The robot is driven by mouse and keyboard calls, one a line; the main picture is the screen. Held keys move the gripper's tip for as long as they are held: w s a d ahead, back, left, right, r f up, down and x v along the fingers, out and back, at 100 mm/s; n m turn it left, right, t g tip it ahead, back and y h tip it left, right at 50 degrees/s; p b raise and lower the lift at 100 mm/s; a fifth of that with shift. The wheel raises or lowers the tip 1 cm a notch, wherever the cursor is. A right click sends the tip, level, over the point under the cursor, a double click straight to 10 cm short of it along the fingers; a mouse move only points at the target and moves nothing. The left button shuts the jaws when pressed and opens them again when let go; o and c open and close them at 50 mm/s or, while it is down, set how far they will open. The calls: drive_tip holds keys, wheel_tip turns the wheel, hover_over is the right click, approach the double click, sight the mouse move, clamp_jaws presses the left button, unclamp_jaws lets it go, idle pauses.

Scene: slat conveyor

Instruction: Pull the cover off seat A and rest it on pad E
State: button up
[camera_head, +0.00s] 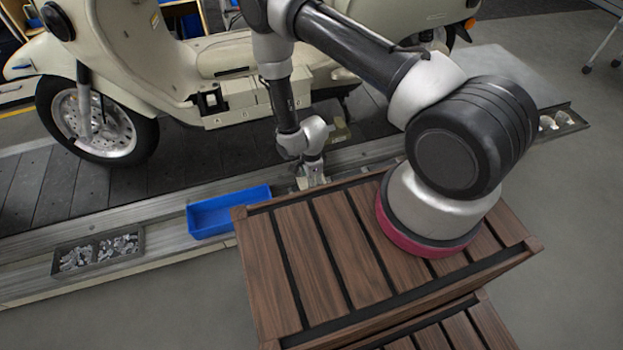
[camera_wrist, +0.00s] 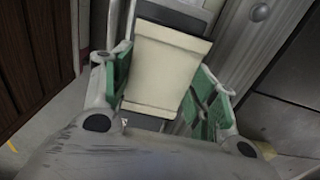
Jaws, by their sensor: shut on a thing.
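My gripper (camera_wrist: 163,90) is shut on a cream, tapered cover (camera_wrist: 167,65), which sits between its green finger pads in the wrist view. In the head view my gripper (camera_head: 312,180) points down over the conveyor's near rail, in front of the scooter and right of the blue tray. The cover is too small and too hidden there to make out clearly. A cream box (camera_head: 262,95) with small marks and a dark opening is on the scooter's near side. I cannot read the marks, so I cannot tell seat A or pad E apart.
The cream scooter (camera_head: 130,50) stands on the dark slat conveyor (camera_head: 30,185). The blue tray (camera_head: 230,212) looks empty on the near rail. A grey bin (camera_head: 97,253) of metal parts is further left. Another tray of pale parts (camera_head: 560,120) is at right.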

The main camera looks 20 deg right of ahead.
drive_tip(key=shift+f, duration=0.55)
idle(1.4)
drive_tip(key=o, duration=1.2)
drive_tip(key=shift+r, duration=0.1)
wheel_tip(320, 180, up, 12)
